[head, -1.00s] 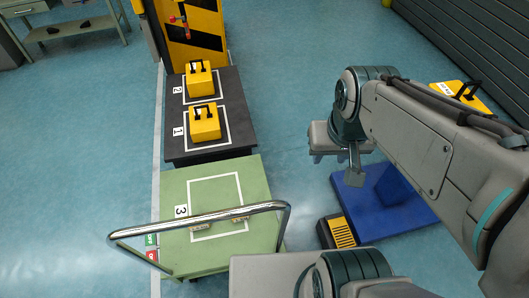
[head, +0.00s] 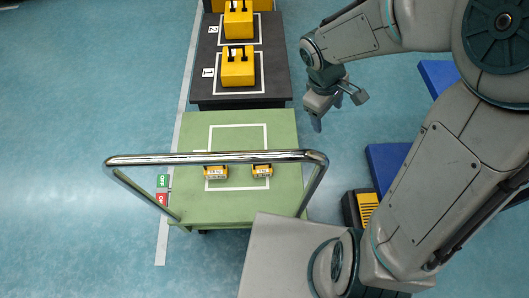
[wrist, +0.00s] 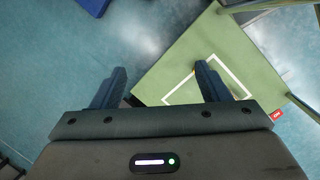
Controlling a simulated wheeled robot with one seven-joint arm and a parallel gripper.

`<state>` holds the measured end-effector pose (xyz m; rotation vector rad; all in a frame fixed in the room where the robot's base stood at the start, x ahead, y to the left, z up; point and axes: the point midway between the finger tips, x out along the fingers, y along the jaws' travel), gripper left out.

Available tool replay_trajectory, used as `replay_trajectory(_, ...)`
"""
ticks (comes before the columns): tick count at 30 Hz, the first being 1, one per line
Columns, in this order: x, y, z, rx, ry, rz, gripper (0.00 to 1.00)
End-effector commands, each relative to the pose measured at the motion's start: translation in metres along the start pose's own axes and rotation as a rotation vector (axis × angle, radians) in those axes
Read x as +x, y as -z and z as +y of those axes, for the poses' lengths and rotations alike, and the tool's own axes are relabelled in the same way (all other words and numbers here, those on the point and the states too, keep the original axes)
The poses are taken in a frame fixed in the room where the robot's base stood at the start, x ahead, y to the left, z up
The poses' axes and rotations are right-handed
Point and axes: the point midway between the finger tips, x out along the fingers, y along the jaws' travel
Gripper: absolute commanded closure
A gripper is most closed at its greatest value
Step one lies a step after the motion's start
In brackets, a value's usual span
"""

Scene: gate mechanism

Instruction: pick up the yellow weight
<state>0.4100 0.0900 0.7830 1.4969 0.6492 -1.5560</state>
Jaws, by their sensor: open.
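One yellow weight with a black handle (head: 238,71) stands upright in square 1 of the dark table. A second one (head: 238,24) stands behind it in square 2. Two small yellow labelled blocks, one on the left (head: 215,172) and one on the right (head: 262,171), lie at the front of the green cart's marked square. My gripper (head: 330,108) is open and empty, right of the dark table and the green cart and apart from both weights. In the wrist view its spread fingers (wrist: 161,70) show floor and the cart's edge beyond them; no large weight shows there.
The green cart (head: 190,130) stands in front of the dark table (head: 240,101), with a chrome handle (head: 150,159) across it. A blue platform (head: 385,160) and a black-and-yellow pedal (head: 367,207) are on the right. The floor on the left is clear.

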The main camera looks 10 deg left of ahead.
Motion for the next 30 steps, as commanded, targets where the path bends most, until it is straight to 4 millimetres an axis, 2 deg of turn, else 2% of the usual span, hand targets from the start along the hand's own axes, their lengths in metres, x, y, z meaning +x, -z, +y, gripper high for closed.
replay_trajectory(1, 0.028, 0.016, -0.007, -0.069, 0.011, 0.0, 0.31)
replay_trajectory(3, 0.05, 0.036, -0.015, -0.166, 0.021, 0.005, 0.31)
replay_trajectory(12, 0.141, 0.12, -0.061, -0.558, 0.073, 0.085, 0.31)
replay_trajectory(15, 0.166, 0.145, -0.078, -0.666, 0.09, 0.124, 0.31)
replay_trajectory(21, 0.196, 0.179, -0.104, -0.809, 0.112, 0.194, 0.31)
replay_trajectory(26, 0.205, 0.19, -0.113, -0.852, 0.118, 0.219, 0.31)
replay_trajectory(30, 0.225, 0.193, -0.118, -0.861, 0.12, 0.221, 0.31)
